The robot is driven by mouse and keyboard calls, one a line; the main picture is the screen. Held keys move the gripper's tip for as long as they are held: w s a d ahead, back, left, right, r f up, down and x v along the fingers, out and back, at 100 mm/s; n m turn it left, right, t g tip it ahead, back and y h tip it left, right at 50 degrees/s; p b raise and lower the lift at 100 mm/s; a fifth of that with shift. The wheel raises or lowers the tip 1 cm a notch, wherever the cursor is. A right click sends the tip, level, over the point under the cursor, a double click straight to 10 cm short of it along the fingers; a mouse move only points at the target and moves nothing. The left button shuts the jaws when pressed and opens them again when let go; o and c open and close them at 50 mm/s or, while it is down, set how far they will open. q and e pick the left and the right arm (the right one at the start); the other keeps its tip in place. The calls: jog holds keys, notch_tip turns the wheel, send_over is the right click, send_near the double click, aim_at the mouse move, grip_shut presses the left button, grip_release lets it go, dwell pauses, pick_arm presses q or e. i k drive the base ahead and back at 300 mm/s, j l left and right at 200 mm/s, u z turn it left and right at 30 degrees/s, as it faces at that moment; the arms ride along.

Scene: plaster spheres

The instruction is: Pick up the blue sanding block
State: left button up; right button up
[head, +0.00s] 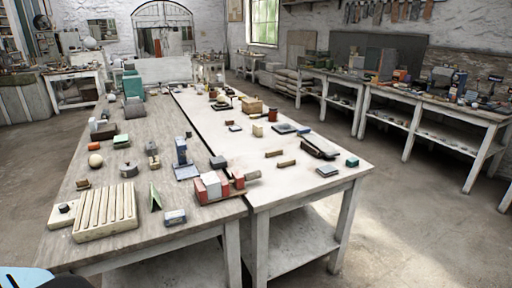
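A small pale blue-grey block (175,217) lies near the front edge of the left table, right of a green wedge-shaped piece (155,198). A small teal-blue block (352,161) sits near the right front corner of the right table. Beside it is a flat dark piece with a blue-green top (327,171). I cannot tell for certain which of these is the blue sanding block. All are small in the head view. Neither of my grippers is in view.
Two long tables stand side by side, the wooden left one (60,232) and the pale right one (300,192). A ridged cream block (105,212), red-and-white blocks (212,187) and a blue upright stand (182,160) crowd the left table's front. Floor (400,230) is clear at right.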

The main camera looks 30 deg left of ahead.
aim_at(176, 217)
jog(key=u, duration=1.65)
